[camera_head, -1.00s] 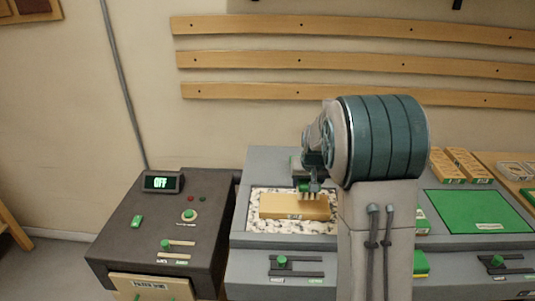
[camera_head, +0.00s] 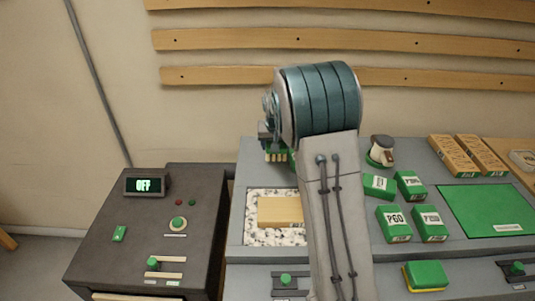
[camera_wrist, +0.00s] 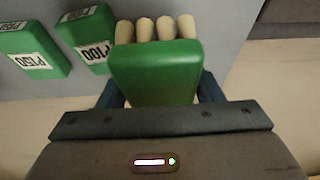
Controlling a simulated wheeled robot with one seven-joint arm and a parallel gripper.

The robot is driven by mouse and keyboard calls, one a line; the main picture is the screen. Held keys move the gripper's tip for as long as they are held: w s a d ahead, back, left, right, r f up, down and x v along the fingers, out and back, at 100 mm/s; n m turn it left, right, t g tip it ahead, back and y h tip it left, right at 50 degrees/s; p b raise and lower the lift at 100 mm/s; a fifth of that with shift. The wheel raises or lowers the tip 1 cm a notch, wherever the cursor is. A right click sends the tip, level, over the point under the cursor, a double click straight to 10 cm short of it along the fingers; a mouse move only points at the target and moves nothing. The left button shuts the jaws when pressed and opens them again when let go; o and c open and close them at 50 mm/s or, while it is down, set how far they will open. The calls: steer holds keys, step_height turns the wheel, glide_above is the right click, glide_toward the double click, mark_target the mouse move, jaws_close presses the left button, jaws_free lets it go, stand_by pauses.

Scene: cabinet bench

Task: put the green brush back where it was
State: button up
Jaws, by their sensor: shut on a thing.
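The green brush (camera_wrist: 155,72) is in my gripper (camera_wrist: 160,95), between its dark blue fingers in the wrist view. Its pale tufts stick out past the far end of its green body. In the head view my gripper (camera_head: 270,140) holds the brush, with its tufts (camera_head: 277,156) pointing down, near the back left of the grey bench, behind the wooden block (camera_head: 280,211). The block lies on a speckled pad (camera_head: 262,236). My arm hides part of the bench to the right of the brush. I cannot tell whether the brush touches the bench.
Several green labelled packs (camera_head: 394,223) lie right of my arm, with a small machine (camera_head: 381,150) behind them. A green mat (camera_head: 490,209) lies farther right. A green and yellow pad (camera_head: 426,274) is at the front. A dark cabinet (camera_head: 145,215) stands at the left.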

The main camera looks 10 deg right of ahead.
mark_target(267, 163)
steer(key=a+f, duration=0.1)
steer(key=w+a, duration=0.1)
steer(key=shift+w+a+f, duration=0.25)
steer(key=shift+a+f, duration=0.05)
steer(key=shift+f, duration=0.1)
steer(key=shift+f+p, duration=0.5)
steer(key=shift+f, duration=1.5)
steer(key=shift+f, duration=0.15)
steer(key=o, duration=0.9)
steer(key=shift+o, duration=0.2)
